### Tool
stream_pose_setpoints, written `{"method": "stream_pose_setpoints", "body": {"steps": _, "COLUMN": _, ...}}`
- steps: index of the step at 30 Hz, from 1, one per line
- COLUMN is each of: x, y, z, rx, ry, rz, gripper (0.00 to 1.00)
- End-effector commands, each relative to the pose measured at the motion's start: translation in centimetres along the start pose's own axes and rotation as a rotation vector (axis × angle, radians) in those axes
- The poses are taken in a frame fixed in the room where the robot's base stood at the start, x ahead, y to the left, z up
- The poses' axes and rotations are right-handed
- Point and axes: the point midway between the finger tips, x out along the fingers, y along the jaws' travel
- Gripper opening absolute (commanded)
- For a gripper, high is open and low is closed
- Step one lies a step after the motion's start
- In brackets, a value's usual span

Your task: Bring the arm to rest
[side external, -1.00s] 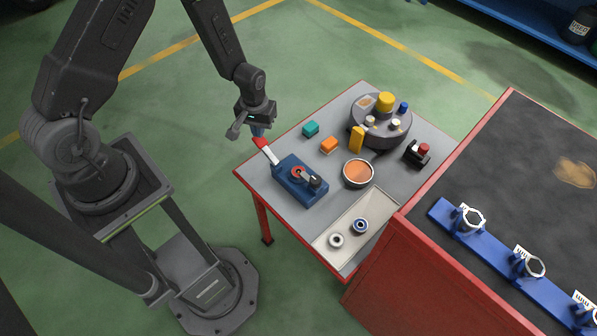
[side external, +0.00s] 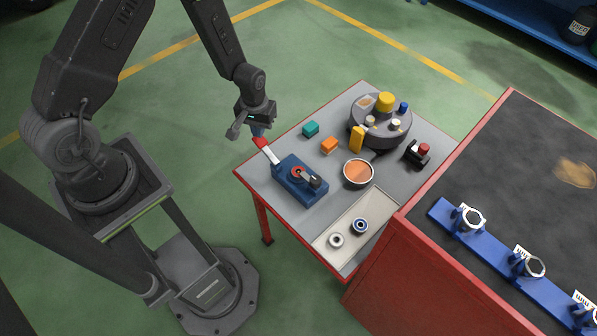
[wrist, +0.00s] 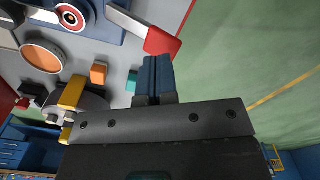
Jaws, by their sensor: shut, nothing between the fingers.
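My gripper (side external: 258,132) hangs above the upper left edge of the grey table (side external: 262,172) in the side external view. In the wrist view its blue fingers (wrist: 155,76) are together with nothing between them. The blue device (side external: 300,186) with a white lever and red grip (side external: 261,144) stands on the table just below my gripper. In the wrist view the red grip (wrist: 162,40) appears right beside the fingertips; I cannot tell whether they touch.
On the table are a teal block (side external: 311,129), an orange block (side external: 329,145), a yellow block (side external: 357,139), a bowl (side external: 358,173), a round stand (side external: 390,137) with several pieces, and a tray (side external: 345,222) with two rings. A red cabinet (side external: 420,275) stands at right.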

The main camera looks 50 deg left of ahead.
Motion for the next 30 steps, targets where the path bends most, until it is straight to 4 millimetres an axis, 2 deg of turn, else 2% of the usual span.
{"method": "stream_pose_setpoints", "body": {"steps": 19, "x": 0.1, "y": 0.0, "z": 0.0, "rx": 0.000, "ry": 0.000, "rz": 0.000, "gripper": 0.00}}
{"method": "stream_pose_setpoints", "body": {"steps": 30, "x": 1.4, "y": 0.0, "z": 0.0, "rx": 0.000, "ry": -0.001, "rz": 0.000, "gripper": 0.00}}
